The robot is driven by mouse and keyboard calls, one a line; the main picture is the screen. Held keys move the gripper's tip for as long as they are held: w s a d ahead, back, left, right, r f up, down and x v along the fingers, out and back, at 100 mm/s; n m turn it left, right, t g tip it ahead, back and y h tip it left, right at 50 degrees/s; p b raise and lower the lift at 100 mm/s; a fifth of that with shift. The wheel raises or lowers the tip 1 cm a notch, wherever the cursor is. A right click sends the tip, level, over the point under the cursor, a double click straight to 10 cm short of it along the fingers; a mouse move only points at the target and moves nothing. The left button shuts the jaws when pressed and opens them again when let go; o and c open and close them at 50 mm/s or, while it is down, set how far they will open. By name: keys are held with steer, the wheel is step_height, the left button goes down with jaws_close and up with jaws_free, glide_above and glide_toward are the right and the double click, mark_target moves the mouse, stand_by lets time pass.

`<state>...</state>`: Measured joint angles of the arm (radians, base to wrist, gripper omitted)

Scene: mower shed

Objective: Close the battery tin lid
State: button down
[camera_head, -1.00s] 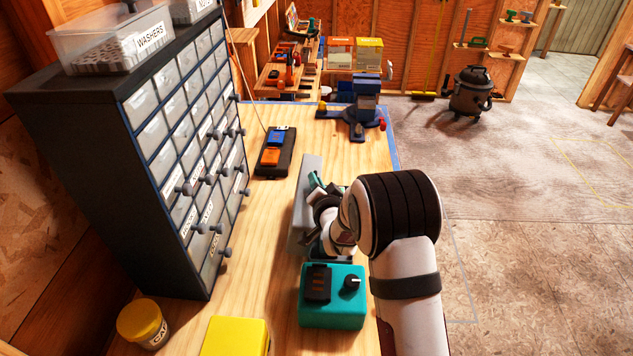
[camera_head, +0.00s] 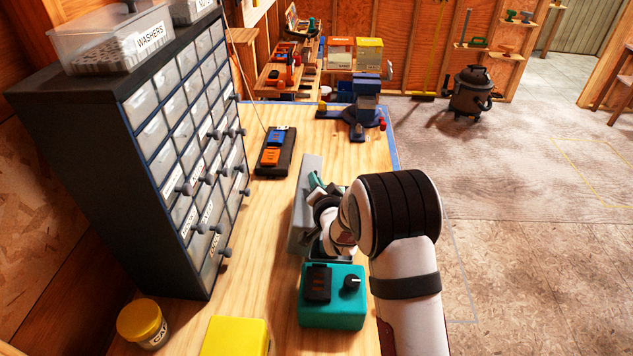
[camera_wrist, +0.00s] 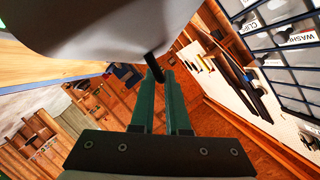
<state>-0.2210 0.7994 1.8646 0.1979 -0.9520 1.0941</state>
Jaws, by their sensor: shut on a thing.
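The grey battery tin lid (camera_head: 306,185) stands raised on the bench, left of my arm in the head view. In the wrist view its pale grey underside or face (camera_wrist: 110,25) fills the top, with a short black peg-like handle (camera_wrist: 154,67) sticking out. My gripper (camera_wrist: 161,82) has green fingers that are close together at that handle. The same gripper (camera_head: 317,183) shows in the head view against the right side of the lid, partly hidden by my wrist. The tin's body is mostly hidden behind my arm, so I cannot see inside it.
A teal box (camera_head: 333,311) with a black knob stands just in front of the tin. A charger strip (camera_head: 273,158) with blue and orange packs lies behind. The drawer cabinet (camera_head: 190,160) borders the left, and a blue vise (camera_head: 364,105) stands at the bench's far end.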

stand_by(0.4)
steer(key=shift+d+f+m, duration=0.15)
steer(key=shift+d+m, duration=0.15)
steer(key=shift+d, duration=0.35)
steer(key=d+f+m+t+y, duration=0.3)
steer(key=d+f+m, duration=0.4)
steer(key=d, duration=0.3)
steer(key=shift+m, duration=0.7)
steer(key=shift+f, duration=0.1)
steer(key=c, duration=0.9)
jaws_free()
